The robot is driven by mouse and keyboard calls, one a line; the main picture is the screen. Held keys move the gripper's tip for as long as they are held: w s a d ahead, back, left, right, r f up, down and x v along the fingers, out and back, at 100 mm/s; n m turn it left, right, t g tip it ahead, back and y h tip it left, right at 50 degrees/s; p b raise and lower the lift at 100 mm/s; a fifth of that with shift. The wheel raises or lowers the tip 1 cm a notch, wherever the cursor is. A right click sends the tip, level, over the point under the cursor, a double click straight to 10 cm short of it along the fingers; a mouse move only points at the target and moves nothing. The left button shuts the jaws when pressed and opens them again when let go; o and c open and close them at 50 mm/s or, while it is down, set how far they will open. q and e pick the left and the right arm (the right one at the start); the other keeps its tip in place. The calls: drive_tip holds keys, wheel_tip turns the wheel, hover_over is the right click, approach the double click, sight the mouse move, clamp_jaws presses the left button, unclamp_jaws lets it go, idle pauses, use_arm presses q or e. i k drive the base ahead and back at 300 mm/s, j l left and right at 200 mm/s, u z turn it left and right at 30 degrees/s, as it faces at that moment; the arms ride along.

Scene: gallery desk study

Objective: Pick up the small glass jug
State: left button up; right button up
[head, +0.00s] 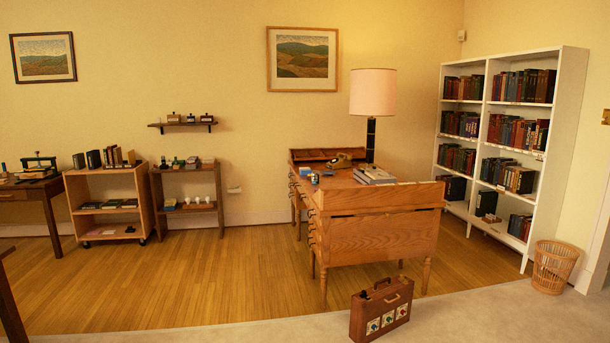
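I cannot make out a small glass jug for certain in the head view. Several small bottle-like items (191,117) stand on the wall shelf, too small to tell apart. Small white items (186,201) stand on the lower level of the dark shelf unit (158,196). Small blue items (314,177) lie on the wooden desk (380,238), and its raised side panels hide part of its top. Neither of my grippers is in view.
A brown case (381,310) stands on the pale carpet before the desk. A wicker basket (553,268) stands by the white bookcase (537,200). A wheeled book cart (146,199) and a dark table (48,215) stand left. The wooden floor (200,275) between is clear.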

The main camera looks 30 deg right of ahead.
sight(315, 174)
drive_tip(key=z, duration=1)
drive_tip(key=i+u, duration=0.1)
drive_tip(key=i, duration=3.55)
drive_tip(key=i+z, duration=0.1)
drive_tip(key=i, duration=0.5)
drive_tip(key=i+j+z, duration=0.1)
drive_tip(key=i, duration=0.5)
drive_tip(key=i+j+z, duration=0.1)
drive_tip(key=i+j, duration=0.15)
drive_tip(key=i, duration=0.35)
